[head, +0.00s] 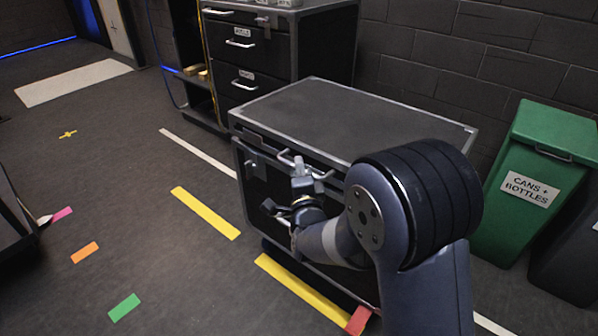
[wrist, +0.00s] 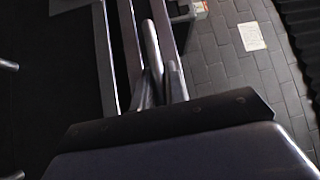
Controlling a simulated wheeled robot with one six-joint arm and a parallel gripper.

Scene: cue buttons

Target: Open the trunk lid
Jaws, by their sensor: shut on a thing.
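The trunk (head: 262,180) is a dark box with metal edges, standing on the floor in the middle of the head view. Its grey flat lid (head: 350,112) lies level and looks down on the box; a small gap cannot be ruled out. A pale bar handle (head: 286,157) sits at the front of the lid. My gripper (head: 299,165) is at this handle and shut on it. The wrist view shows my gripper's fingers (wrist: 160,65) close together beside the long metal edges of the trunk (wrist: 105,55). The exact grip is partly hidden.
A dark drawer cabinet (head: 280,50) stands behind the trunk. A green bin (head: 535,175) labelled for cans and bottles stands at the right. The floor to the left is open, with yellow tape (head: 205,213) and other coloured marks.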

